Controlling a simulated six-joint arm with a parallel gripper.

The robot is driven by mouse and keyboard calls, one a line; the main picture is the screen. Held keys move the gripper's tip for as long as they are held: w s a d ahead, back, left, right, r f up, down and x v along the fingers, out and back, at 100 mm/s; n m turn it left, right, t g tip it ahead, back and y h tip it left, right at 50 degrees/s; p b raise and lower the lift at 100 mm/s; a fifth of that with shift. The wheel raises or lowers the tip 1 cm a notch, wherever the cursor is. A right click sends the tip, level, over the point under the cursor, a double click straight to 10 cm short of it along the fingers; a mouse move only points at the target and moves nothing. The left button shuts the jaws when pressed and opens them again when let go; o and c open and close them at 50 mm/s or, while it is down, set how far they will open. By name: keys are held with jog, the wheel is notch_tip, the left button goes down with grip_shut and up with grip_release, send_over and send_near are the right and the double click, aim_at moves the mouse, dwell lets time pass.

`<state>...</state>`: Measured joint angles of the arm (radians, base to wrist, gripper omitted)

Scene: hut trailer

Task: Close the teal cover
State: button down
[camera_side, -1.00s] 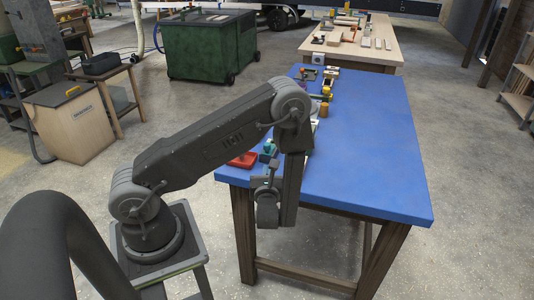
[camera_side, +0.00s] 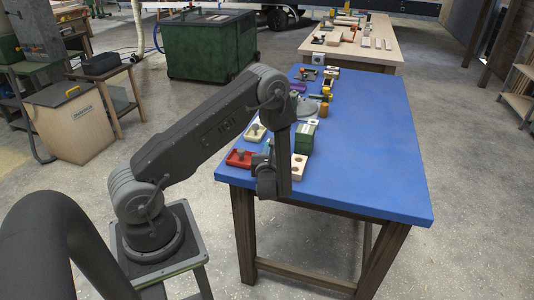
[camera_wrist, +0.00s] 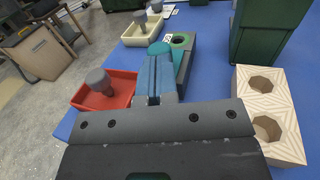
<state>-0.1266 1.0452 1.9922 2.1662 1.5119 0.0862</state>
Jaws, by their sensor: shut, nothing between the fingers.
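The teal cover (camera_wrist: 160,48) shows in the wrist view as a rounded teal piece just beyond my fingertips. Beside it is a green-teal box (camera_wrist: 188,52) with a round dark opening, which the cover does not hide. My gripper (camera_wrist: 158,68) is shut and empty, its two blue-grey fingers side by side. The tips overlap the cover's near edge in the picture; I cannot tell if they touch. In the side view, my gripper (camera_side: 268,150) is low at the near left end of the blue table, and my arm hides most of the cover and box.
A red tray with a grey knob (camera_wrist: 106,90) is left of my fingers, and a cream tray (camera_wrist: 143,33) is behind. A pale block with hexagonal holes (camera_wrist: 270,118) is to the right, with a tall dark green bin (camera_wrist: 268,30) beyond. The table's right side (camera_side: 375,140) is clear.

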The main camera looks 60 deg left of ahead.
jog(key=w+a, duration=0.4)
jog(key=shift+w+a, duration=0.1)
jog(key=shift+w, duration=0.1)
jog(key=v, duration=1.4)
jog(key=shift+s, duration=0.15)
jog(key=s+d+r+n+g+h, duration=0.35)
jog(key=s+r+n+g, duration=0.65)
jog(key=r+n, duration=0.35)
jog(key=s+d+r+n+t+h, duration=0.3)
jog(key=d+r+n+h, duration=0.2)
jog(key=d+r+h, duration=0.1)
jog(key=s+d+r+n+t+h, duration=0.2)
jog(key=d+r+n+t+h, duration=0.2)
jog(key=d, duration=0.5)
jog(key=shift+s+r+n+h, duration=0.35)
jog(key=shift+r+n+h, duration=0.1)
jog(key=shift+r+h, duration=0.7)
